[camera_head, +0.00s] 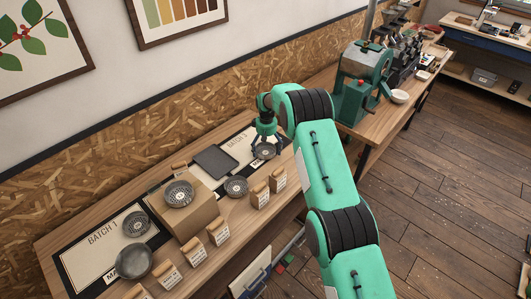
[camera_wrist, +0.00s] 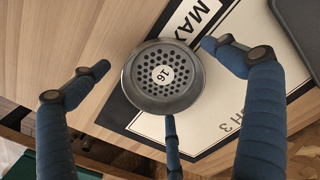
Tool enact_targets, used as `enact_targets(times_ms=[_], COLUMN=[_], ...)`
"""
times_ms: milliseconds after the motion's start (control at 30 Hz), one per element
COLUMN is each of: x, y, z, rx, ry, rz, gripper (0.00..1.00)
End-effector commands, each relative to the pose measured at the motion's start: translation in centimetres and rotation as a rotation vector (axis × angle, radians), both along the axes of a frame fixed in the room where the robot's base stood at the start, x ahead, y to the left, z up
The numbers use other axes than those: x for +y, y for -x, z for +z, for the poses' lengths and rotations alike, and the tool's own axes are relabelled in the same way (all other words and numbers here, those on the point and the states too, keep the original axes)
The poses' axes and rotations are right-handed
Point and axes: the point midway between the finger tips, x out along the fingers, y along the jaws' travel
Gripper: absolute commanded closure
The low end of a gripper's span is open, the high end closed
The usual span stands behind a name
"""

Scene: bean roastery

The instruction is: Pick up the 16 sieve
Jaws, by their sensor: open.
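The 16 sieve is a round dark metal dish with a perforated bottom and a white round label reading 16. In the wrist view the 16 sieve (camera_wrist: 141,91) lies on the table, partly over the black edge of a white mat (camera_wrist: 222,122). My gripper (camera_wrist: 165,78) is above it with its blue fingers spread wide around the sieve, one of them close to its rim. Whether that finger touches the rim I cannot tell. In the head view the sieve (camera_head: 264,151) shows small under my gripper (camera_head: 264,137).
A green roaster (camera_head: 362,75) stands at the right.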

Motion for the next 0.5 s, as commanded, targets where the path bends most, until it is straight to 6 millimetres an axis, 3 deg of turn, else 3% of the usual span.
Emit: enact_targets(times_ms=[33,233,500], x=[0.00,0.00,0.00], y=[0.00,0.01,0.02], z=[0.00,-0.02,-0.05], rx=[0.000,0.000,0.001], ry=[0.000,0.000,0.001], rz=[0.000,0.000,0.000], gripper=[0.02,0.42,0.43])
